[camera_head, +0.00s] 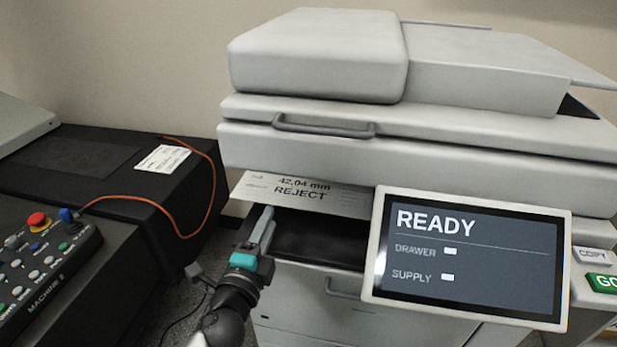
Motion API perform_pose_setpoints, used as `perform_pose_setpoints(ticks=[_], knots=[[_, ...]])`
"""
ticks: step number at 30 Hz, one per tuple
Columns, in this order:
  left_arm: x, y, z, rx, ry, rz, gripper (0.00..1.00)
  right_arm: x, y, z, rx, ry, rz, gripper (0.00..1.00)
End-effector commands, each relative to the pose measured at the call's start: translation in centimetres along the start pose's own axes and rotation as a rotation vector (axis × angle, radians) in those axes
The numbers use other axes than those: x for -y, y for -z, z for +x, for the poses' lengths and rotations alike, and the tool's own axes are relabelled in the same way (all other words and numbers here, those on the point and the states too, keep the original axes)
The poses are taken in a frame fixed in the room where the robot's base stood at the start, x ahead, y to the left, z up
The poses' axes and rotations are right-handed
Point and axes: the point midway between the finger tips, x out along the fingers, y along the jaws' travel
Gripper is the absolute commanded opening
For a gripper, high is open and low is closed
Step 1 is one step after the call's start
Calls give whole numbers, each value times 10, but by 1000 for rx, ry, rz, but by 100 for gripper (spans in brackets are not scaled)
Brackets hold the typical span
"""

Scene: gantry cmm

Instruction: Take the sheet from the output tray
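A pale printed sheet (325,204) reading "42.04 mm REJECT" shows in the opening under the copier's scanner unit. Its right part is hidden behind the screen. Below it is the dark output tray (315,243). My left gripper (264,221) reaches up from below at the left end of the opening, just under the sheet's near edge. Its pale fingers are seen nearly edge-on, so I cannot tell the gap between them or whether they touch the sheet. My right gripper is not in view.
The copier's screen (470,255) reads "READY" and juts out in front of the opening's right side. Copy and green buttons (603,284) are at far right. At left are a control panel (45,262) with a red knob, an orange cable (213,190) and a dark bench (65,160).

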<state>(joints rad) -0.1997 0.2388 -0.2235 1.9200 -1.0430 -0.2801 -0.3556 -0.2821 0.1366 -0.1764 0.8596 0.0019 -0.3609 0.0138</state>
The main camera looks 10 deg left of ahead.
Motion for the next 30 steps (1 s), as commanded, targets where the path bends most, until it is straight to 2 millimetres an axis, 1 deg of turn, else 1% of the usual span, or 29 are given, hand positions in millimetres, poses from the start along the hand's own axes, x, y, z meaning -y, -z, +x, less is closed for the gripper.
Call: perform_pose_setpoints(ticks=[3,9,14,20,30], knots=[[3,5,16,-1,4,2,38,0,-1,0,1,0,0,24],[2,7,37,0,2,2,38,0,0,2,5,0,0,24],[2,7,43,-1,0,2,38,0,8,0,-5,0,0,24],[2,7,43,-1,0,1,38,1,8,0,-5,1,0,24],[2,7,43,-1,0,1,1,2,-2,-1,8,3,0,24]])
